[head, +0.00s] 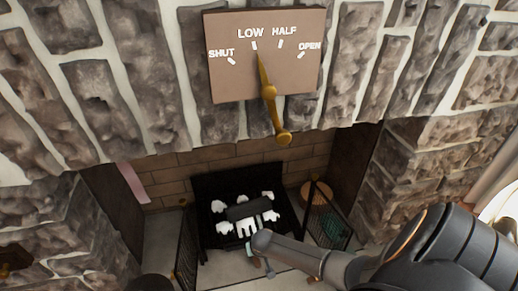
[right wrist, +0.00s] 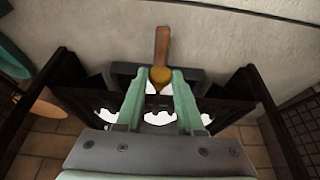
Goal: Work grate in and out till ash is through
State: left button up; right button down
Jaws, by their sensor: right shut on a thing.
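The black grate (head: 205,188) sits in the fireplace opening, with white chunks (head: 268,196) and a dark block (head: 249,209) on it. The white chunks may be ash; I cannot tell. A brown bar (right wrist: 162,44) shows beyond the knob. In the head view my right gripper (head: 257,262) is at the grate's front, largely hidden by its own arm. My left gripper is not in view.
Black mesh screen panels stand left (head: 187,250) and right (head: 328,212) of the grate. Round brown (head: 313,191) and green (head: 333,226) things lie behind the right panel. Above, a brass lever (head: 269,92) points near LOW on a plate (head: 228,84). Stone walls flank the opening.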

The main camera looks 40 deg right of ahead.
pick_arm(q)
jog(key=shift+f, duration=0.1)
pick_arm(e)
jog(key=shift+w+d, duration=0.4)
jog(key=shift+w, duration=0.35)
jog(key=shift+r, duration=0.1)
jog(key=c, duration=0.6)
grip_release()
jog(key=shift+o, duration=0.2)
pick_arm(q)
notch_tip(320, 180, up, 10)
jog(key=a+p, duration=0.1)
jog(key=p, duration=0.8)
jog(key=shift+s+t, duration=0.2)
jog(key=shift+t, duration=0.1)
pick_arm(e)
jog(key=v, duration=1.2)
jog(key=shift+r, duration=0.15)
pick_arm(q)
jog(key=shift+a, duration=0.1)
